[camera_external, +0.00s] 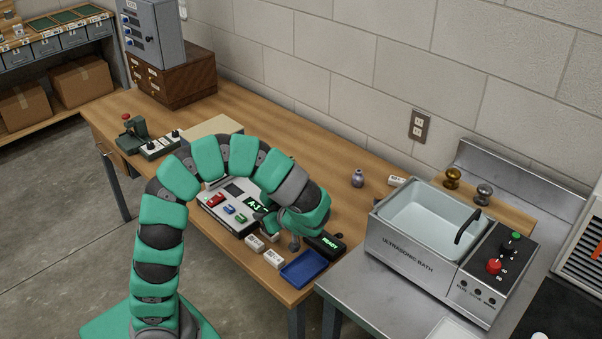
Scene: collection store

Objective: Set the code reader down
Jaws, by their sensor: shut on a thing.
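My gripper (290,227) is at the end of my arched green arm, over the front part of the wooden bench. It is shut on the code reader (324,243), a dark body with a green "READY" display showing just right of and below the gripper. The arm hides most of the grip and part of the reader. I cannot tell whether the reader touches the bench top (345,208).
A blue tray (303,269) and small white labelled boxes (273,259) lie close below the gripper. A light device with an "A-1" display (256,206) stands left. The ultrasonic bath (413,259) stands right.

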